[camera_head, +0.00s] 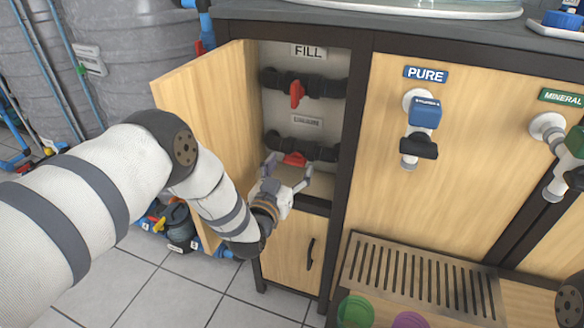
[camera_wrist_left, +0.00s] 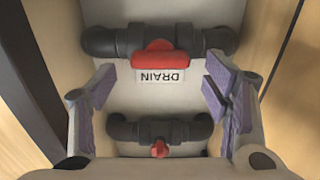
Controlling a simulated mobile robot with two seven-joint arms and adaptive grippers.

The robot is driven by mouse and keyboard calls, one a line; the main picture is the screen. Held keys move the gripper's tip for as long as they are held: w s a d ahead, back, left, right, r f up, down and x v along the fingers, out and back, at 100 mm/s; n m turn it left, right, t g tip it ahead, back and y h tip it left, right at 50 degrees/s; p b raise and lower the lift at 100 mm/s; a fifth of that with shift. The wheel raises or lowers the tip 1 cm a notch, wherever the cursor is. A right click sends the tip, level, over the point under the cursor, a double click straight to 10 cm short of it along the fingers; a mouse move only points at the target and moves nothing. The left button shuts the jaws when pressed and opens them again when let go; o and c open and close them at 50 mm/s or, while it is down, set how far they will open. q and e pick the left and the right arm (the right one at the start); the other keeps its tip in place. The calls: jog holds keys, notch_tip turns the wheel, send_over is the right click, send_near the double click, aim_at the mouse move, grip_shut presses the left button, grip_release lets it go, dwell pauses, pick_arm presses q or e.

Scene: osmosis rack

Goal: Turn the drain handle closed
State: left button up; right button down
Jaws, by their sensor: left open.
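The red drain handle (camera_head: 294,159) is on the lower dark pipe in the open cabinet, below a small label. It lies along the pipe. In the left wrist view, which is upside down, the drain handle (camera_wrist_left: 160,56) is at the upper middle beside the DRAIN label (camera_wrist_left: 162,76). My left gripper (camera_head: 287,174) is in the cabinet opening, in front of the drain pipe. Its purple-padded fingers (camera_wrist_left: 163,92) are spread wide with nothing between them. I cannot tell how far they are from the handle. My right gripper is out of view.
The red fill handle (camera_head: 296,94) hangs down across the upper pipe, under the FILL label. The cabinet door (camera_head: 195,105) stands open at the left, close to my left arm. The cabinet's dark post (camera_head: 350,130) borders the opening at the right.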

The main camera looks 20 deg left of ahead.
pick_arm(q)
jog(key=shift+w, duration=0.8)
jog(key=shift+c, duration=0.6)
jog(key=c, duration=1)
jog(key=shift+c, duration=0.2)
